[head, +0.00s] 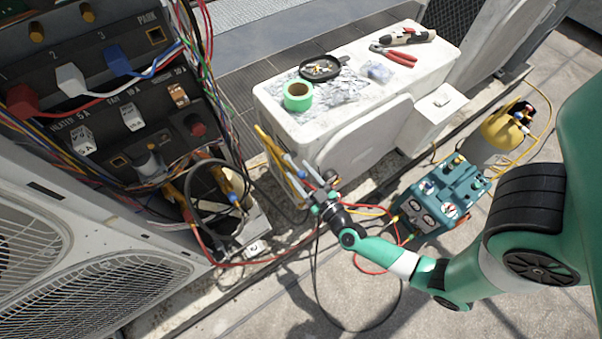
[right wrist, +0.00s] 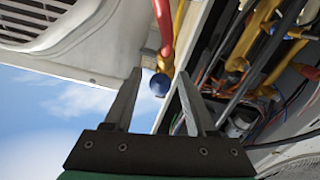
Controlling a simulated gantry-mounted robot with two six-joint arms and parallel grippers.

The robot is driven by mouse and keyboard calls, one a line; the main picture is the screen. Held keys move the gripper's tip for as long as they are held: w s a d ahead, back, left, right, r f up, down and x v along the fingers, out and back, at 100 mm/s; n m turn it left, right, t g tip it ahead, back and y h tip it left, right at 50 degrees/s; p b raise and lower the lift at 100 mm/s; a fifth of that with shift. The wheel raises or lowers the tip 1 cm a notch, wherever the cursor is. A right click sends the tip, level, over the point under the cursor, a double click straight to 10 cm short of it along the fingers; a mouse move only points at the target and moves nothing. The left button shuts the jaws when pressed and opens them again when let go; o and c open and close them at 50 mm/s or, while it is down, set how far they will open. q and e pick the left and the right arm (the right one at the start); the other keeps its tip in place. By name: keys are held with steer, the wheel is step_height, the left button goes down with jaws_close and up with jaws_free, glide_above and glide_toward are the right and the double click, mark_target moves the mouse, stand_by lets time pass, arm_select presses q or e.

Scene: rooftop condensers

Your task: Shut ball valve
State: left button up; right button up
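My right gripper (head: 298,164) is at the middle of the head view, beside upright yellow lines (head: 272,150) at the open unit's right side. In the right wrist view, the two fingers of my right gripper (right wrist: 160,74) are apart with nothing held. A blue round end (right wrist: 160,84) on a red hose or lever (right wrist: 165,30) shows between the fingertips, seemingly just beyond them. A yellow line (right wrist: 179,20) runs beside it. I cannot tell which part is the ball valve or how its handle is turned. My left gripper is not in view.
An open electrical cabinet (head: 110,60) with loose wires stands at left. A white condenser (head: 340,105) carries green tape (head: 298,96), a black dish (head: 320,68) and red pliers (head: 393,56). A teal gauge unit (head: 440,198) and yellow cylinder (head: 500,132) stand at right. Hoses cross the ground.

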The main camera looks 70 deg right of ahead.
jaws_close()
stand_by(1.1)
